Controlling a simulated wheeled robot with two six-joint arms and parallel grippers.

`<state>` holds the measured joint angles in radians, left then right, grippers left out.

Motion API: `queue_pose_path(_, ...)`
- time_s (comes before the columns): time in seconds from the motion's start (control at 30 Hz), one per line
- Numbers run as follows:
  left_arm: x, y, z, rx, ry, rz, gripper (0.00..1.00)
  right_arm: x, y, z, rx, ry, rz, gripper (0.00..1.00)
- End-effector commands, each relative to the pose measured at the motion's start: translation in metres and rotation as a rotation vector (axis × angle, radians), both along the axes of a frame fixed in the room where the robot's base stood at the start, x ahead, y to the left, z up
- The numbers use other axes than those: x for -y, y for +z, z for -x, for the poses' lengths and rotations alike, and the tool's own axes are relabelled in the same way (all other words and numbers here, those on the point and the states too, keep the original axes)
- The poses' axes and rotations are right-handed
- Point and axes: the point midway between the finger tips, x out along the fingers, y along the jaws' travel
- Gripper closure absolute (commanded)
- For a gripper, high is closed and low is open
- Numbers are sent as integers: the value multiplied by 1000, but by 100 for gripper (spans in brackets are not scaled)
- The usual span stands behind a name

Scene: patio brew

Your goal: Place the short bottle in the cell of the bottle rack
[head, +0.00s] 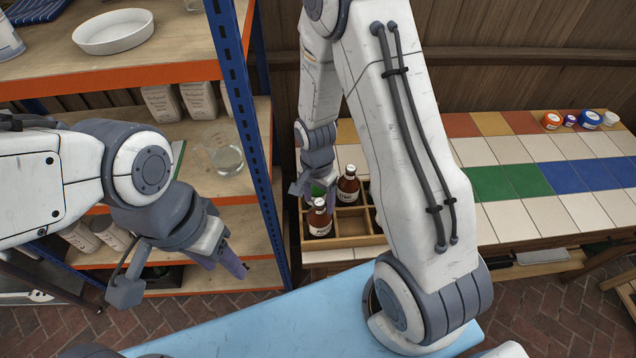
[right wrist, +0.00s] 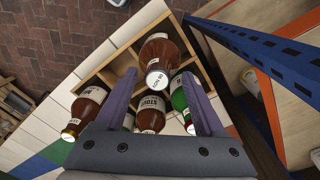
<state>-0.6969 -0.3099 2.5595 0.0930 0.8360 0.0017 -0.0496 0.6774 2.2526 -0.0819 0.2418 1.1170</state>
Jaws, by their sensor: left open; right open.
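The wooden bottle rack (head: 355,241) stands on the tiled counter, partly hidden by my right arm. A brown bottle (head: 319,222) stands upright in its front-left corner cell; it looks like the short bottle. In the right wrist view this bottle (right wrist: 160,50) shows between the fingertips of my right gripper (right wrist: 161,76), which is open, with a gap on each side. Another brown bottle (head: 347,187) and a green bottle (right wrist: 179,98) stand in cells behind. A further brown bottle (right wrist: 88,102) is at the rack's other side. My left gripper (head: 233,263) is open and empty, by the shelf.
A blue-posted shelf (head: 250,130) stands close to the rack's left, holding a glass beaker (head: 224,155) and a white dish (head: 113,32). Small jars (head: 551,120) stand at the counter's far right. A light-blue surface (head: 270,325) is in front.

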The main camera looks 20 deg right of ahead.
Motion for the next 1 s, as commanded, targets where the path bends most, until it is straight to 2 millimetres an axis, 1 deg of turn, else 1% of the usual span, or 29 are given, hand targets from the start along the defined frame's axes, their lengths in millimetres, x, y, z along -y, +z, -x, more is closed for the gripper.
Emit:
queue_pose_path(0.4,0,-14,0,-1,-1,-1,50,-2,80,-4,8,0,-1,29)
queue_pose_path(0.5,0,-15,0,-1,-1,-1,50,-2,96,-4,7,1,-1,29)
queue_pose_path(0.67,0,-16,0,-1,-1,-1,50,-4,110,-2,4,13,-1,29)
queue_pose_path(0.77,0,-16,0,-1,-1,-1,50,-23,125,8,12,140,-9,29)
queue_pose_path(0.83,0,-16,0,-1,-1,-1,50,-47,141,26,21,331,-22,29)
queue_pose_path(0.87,0,-16,0,-1,-1,-1,50,-59,148,37,26,434,-28,29)
queue_pose_path(0.9,0,-16,0,-1,-1,-1,50,-74,158,54,32,581,-37,29)
queue_pose_path(0.97,0,-16,0,0,-1,0,50,-93,170,81,42,807,-52,29)
queue_pose_path(1.0,0,-16,0,0,-1,0,50,-103,177,99,48,952,-62,29)
